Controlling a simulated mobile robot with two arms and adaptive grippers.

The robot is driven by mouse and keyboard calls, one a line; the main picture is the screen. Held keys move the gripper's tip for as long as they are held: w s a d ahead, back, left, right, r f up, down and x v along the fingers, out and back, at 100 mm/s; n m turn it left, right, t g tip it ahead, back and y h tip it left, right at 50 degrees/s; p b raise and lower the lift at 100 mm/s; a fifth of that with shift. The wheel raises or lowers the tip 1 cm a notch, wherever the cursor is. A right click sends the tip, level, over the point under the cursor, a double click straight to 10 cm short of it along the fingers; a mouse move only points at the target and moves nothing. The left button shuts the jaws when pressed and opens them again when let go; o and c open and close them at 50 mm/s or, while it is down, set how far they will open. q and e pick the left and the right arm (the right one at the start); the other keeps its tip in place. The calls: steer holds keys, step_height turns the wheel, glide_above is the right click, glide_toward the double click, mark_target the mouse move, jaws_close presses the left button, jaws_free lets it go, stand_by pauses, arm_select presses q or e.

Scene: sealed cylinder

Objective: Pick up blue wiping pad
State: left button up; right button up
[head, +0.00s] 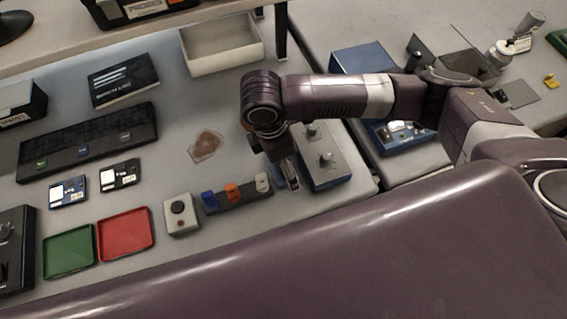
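A small blue piece (209,199), which may be the blue wiping pad, stands at the left end of a dark holder (222,204). An orange piece (232,192) and a whitish piece (262,184) stand in the same holder to its right. My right gripper (288,176) points down at the right end of the holder, beside the whitish piece and apart from the blue piece. Its fingers are small and partly hidden by the wrist, so I cannot tell whether they are open. My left gripper is not in view.
A blue-sided box with knobs (325,178) stands close to the right of my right gripper. A grey button box (181,215), a red tray (126,233) and a green tray (68,251) lie to the left. A brownish patch (206,146) marks the otherwise clear table middle.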

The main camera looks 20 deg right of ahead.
steer(key=shift+s, duration=0.1)
steer(key=shift+r, duration=0.1)
steer(key=c, duration=1.3)
step_height(320, 180, up, 20)
steer(key=shift+b, duration=0.4)
